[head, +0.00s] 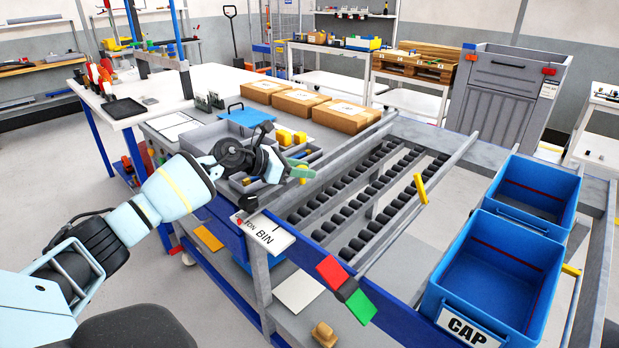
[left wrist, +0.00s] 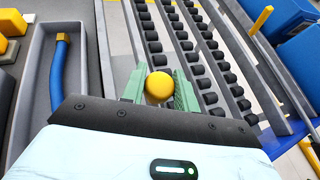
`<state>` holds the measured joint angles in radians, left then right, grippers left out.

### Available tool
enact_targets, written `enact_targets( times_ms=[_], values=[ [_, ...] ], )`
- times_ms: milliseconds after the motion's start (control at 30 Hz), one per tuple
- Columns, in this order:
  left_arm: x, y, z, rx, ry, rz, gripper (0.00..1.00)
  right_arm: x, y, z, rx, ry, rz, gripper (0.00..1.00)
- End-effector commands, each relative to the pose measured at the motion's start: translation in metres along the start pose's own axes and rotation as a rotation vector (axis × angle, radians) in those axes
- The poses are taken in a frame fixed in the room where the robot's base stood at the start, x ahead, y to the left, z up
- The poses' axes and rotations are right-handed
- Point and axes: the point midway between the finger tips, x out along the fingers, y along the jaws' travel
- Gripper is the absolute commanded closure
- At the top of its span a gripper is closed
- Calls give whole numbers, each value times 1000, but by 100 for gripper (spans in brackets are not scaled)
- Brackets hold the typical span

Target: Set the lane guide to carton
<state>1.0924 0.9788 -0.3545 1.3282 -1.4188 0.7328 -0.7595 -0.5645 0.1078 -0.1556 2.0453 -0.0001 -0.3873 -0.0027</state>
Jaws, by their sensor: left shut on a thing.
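My left gripper (head: 302,171) is at the near left edge of the roller lanes. In the left wrist view its green fingers (left wrist: 160,90) are shut on a round yellow knob (left wrist: 159,87). A bit of yellow shows under the fingertips in the head view. The knob's stem and what it joins are hidden by the gripper. Long grey rails run along the black roller lanes (head: 352,184); I cannot tell which one is the lane guide. My right gripper is not in view.
Three cardboard cartons (head: 299,102) stand behind the lanes. Two blue bins (head: 497,281) stand at the right, the nearer marked "CAP". A yellow handle (head: 420,188) rises from a rail. A red, black and green block (head: 345,289) is on the near frame edge.

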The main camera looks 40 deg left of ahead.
Motion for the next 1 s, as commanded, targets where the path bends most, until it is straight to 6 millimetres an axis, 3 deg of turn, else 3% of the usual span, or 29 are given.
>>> enact_targets(
  times_ms=[233,267,433,767,1000],
  values=[
    [-2,4,-1,2,5,9,100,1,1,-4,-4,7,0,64],
    [-3,4,-1,2,5,10,69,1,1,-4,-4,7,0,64],
    [-2,4,0,2,4,9,49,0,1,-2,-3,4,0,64],
    [-5,3,0,2,3,7,49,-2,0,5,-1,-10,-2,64],
    [-37,4,-3,3,7,9,49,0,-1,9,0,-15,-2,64]
  ],
)
